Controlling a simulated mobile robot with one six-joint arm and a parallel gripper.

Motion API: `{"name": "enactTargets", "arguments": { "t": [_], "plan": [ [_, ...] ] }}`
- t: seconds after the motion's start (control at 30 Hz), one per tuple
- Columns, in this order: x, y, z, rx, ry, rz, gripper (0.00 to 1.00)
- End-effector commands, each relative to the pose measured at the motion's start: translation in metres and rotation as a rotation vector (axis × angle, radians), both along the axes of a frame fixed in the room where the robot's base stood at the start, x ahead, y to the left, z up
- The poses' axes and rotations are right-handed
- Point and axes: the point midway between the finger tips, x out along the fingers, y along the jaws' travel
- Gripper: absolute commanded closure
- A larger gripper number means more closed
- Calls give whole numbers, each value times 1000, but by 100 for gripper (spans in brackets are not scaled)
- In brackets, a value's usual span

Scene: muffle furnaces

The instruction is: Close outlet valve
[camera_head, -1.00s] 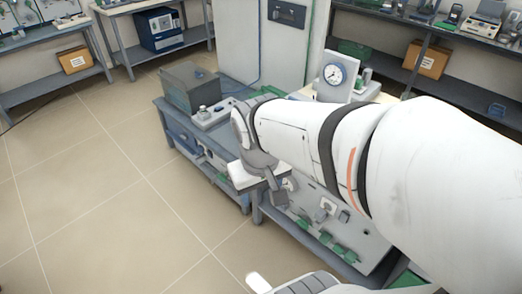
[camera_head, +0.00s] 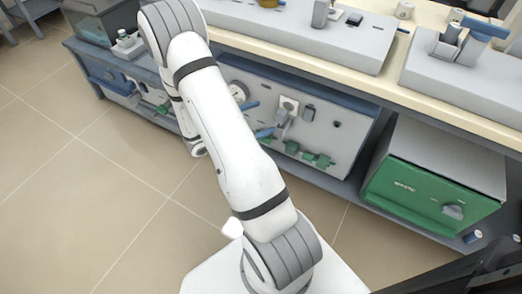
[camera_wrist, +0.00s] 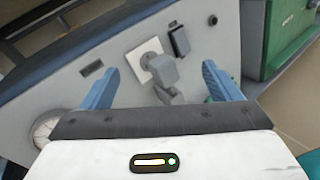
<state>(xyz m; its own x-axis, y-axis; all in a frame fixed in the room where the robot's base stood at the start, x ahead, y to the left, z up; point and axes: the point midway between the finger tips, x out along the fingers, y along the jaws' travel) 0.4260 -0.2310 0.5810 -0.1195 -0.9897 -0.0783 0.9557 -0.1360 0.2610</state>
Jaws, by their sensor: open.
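A grey panel (camera_head: 340,145) under the bench carries a white square plate (camera_head: 289,104) with a grey handle (camera_head: 281,118). In the wrist view the plate (camera_wrist: 146,52) and handle (camera_wrist: 162,72) show between my fingers, with a grey lever part below. Several green valve-like fittings (camera_head: 308,156) sit low on the panel. No readable label shows which part is the outlet valve. My gripper (camera_wrist: 162,88) is open, its blue fingers either side of the handle with clear gaps. In the head view its blue fingertips (camera_head: 257,119) show beside the arm, left of the handle.
A round gauge (camera_wrist: 47,127) and a black switch (camera_wrist: 179,40) are on the same panel. A green-fronted box (camera_head: 425,195) with a knob stands to the right. The bench top (camera_head: 400,85) overhangs the panel. The tiled floor (camera_head: 110,190) at left is clear.

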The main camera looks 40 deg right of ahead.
Motion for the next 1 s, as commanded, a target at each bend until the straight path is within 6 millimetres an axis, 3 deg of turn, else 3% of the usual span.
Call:
{"name": "enactTargets", "arguments": {
  "t": [0.03,0.2,0.3,0.4,0.5,0.63,1.0],
  "plan": [
    [7,-3,-49,-27,56,64,16],
    [30,-4,-147,-92,174,287,16],
    [37,0,-193,-107,215,390,16],
    [40,4,-223,-114,241,465,16],
    [41,7,-239,-114,253,506,16],
    [45,0,-245,-115,253,522,16],
    [66,-52,-244,-115,252,518,16]
  ]
}}
